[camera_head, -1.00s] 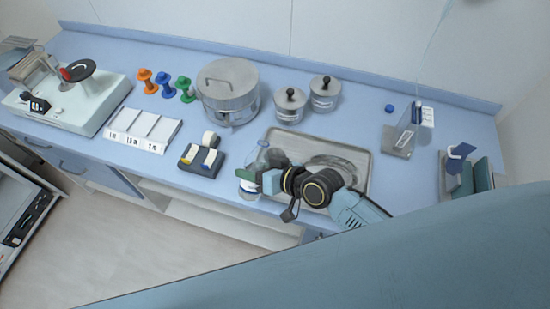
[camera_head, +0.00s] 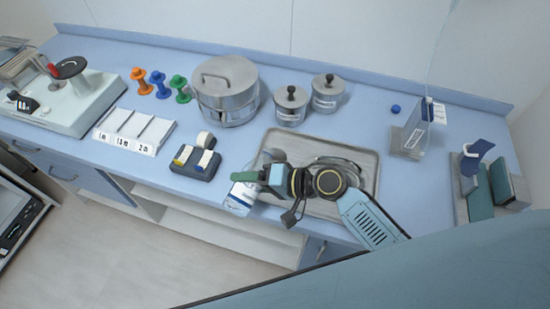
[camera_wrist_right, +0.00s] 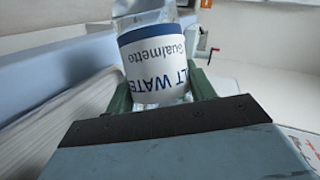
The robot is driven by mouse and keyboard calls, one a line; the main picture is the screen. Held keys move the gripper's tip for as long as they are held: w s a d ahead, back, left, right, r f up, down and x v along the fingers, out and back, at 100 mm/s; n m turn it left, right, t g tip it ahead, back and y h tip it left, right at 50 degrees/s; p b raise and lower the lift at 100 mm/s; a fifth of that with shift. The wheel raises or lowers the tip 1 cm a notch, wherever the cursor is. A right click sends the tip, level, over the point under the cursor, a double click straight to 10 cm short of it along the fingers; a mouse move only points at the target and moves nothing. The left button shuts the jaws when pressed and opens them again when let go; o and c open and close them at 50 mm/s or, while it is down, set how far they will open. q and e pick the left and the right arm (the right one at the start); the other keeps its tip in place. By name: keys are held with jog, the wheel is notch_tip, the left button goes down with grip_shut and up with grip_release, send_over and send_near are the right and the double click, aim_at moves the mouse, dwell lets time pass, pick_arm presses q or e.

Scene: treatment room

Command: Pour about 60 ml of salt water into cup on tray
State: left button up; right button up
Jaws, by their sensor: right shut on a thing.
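The salt water bottle (camera_wrist_right: 160,65), clear with a white and blue label, sits between the two green fingers of my right gripper (camera_wrist_right: 162,92) in the right wrist view. In the head view my right gripper (camera_head: 252,178) is shut on it at the tray's left front corner, and part of the bottle's label (camera_head: 241,194) shows beside the fingers. The metal tray (camera_head: 366,205) lies under my right wrist. A clear rounded shape shows just behind the gripper; I cannot tell whether it is the cup or the bottle's top. My left gripper is out of view.
A dish (camera_head: 340,162) on the tray is partly hidden by my wrist. A large steel pot (camera_head: 226,92) and two lidded jars (camera_head: 291,105) stand behind. A dark tape holder (camera_head: 195,163) is to the left, and a card stand (camera_head: 412,138) to the right.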

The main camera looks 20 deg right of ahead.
jog(key=shift+w+d+r+m+y, duration=0.25)
jog(key=shift+m+y, duration=0.15)
jog(key=shift+m, duration=0.2)
jog(key=shift+m+g+y+b, duration=0.3)
jog(key=shift+m+y+b, duration=0.1)
jog(key=shift+m+b, duration=0.2)
jog(key=shift+s+a, duration=0.35)
jog(key=shift+a, duration=0.1)
dwell(0.6)
jog(key=shift+r+m, duration=0.2)
jog(key=shift+m, duration=0.1)
dwell(1.3)
